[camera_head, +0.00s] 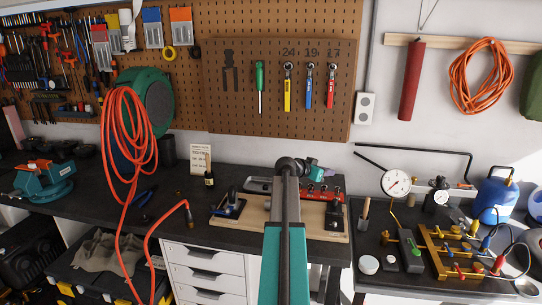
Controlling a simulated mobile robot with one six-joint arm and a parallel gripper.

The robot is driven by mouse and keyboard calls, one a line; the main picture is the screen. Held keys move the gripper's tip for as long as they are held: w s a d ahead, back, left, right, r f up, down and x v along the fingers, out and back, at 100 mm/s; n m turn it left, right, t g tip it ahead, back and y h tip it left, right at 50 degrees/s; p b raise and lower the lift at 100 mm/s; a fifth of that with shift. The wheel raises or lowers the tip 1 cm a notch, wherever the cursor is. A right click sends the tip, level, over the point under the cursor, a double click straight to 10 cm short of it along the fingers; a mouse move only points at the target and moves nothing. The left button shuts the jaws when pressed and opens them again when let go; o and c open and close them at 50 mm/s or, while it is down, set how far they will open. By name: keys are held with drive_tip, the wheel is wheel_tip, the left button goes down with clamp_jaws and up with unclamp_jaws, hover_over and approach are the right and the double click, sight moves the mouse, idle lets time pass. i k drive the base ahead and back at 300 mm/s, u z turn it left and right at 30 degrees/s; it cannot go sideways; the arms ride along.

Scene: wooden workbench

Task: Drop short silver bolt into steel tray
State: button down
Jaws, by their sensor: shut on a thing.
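My arm rises from the bottom middle and bends right at its far end, over the wooden board on the bench. My gripper (326,174) is small and partly hidden at the end of the teal wrist, above the red rack (322,190). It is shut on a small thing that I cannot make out. I cannot pick out the short silver bolt. A shallow grey-rimmed tray (256,185) shows left of my arm, partly hidden behind it; I cannot tell whether it is the steel tray.
The wooden board (225,219) carries dark clamp-like fixtures on both sides of my arm. A brass manifold (440,262) with hoses, gauges and a blue gas bottle (494,195) stand on the right bench. An orange hose (127,140) hangs at left. Drawers (205,276) are below.

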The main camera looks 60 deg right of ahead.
sight(256, 187)
drive_tip(key=i, duration=1)
